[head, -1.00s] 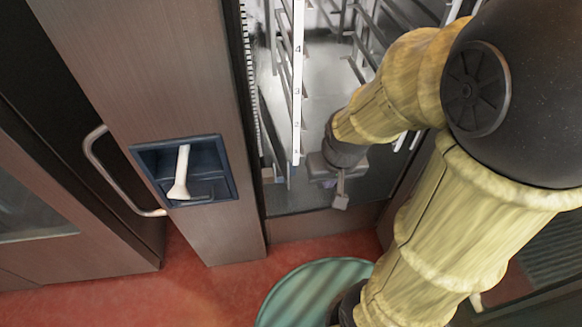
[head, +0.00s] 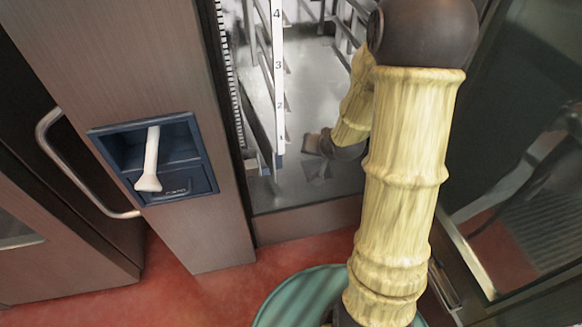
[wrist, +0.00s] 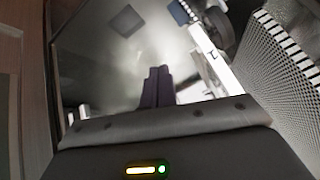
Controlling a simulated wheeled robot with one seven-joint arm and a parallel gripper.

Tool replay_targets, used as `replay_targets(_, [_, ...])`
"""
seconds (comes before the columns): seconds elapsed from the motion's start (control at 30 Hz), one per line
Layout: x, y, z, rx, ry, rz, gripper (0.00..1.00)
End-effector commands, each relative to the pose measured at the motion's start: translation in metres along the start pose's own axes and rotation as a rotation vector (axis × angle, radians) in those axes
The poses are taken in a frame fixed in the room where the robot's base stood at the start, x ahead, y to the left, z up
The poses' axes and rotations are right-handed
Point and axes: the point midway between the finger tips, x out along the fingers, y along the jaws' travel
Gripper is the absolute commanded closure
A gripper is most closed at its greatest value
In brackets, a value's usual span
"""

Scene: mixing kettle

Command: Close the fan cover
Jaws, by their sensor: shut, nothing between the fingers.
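My gripper (head: 316,168) is inside the open steel cabinet, low and near its front; in the head view its fingers are small and blurred. In the wrist view my gripper (wrist: 157,72) shows two dark fingers side by side, closed together with nothing between them. A perforated panel (wrist: 284,78) with a black-and-white striped edge stands to the right of the fingers, apart from them. It may be the fan cover, but I cannot tell for certain. In the head view a similar striped edge (head: 228,75) runs down the cabinet's left side.
A white rail numbered 1 to 4 (head: 279,85) hangs inside the opening, left of my gripper. A brown front panel with a blue recess and pale lever (head: 151,160) stands left. An open glass door (head: 510,130) is at right. A green round object (head: 290,300) is on the red floor.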

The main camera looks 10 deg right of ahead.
Motion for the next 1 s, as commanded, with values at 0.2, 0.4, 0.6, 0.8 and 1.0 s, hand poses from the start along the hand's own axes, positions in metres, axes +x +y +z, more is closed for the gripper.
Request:
replay_targets(0.2, [0.103, 0.026, 0.016, 0.276, 0.134, -0.250, 1.00])
replay_targets(0.4, [0.160, 0.046, 0.032, 0.582, 0.209, -0.561, 1.00])
replay_targets(0.6, [0.180, 0.065, 0.043, 0.844, 0.237, -0.849, 1.00])
replay_targets(0.8, [0.176, 0.069, 0.043, 0.916, 0.239, -0.942, 1.00])
replay_targets(1.0, [0.175, 0.069, 0.042, 0.914, 0.240, -0.939, 1.00])
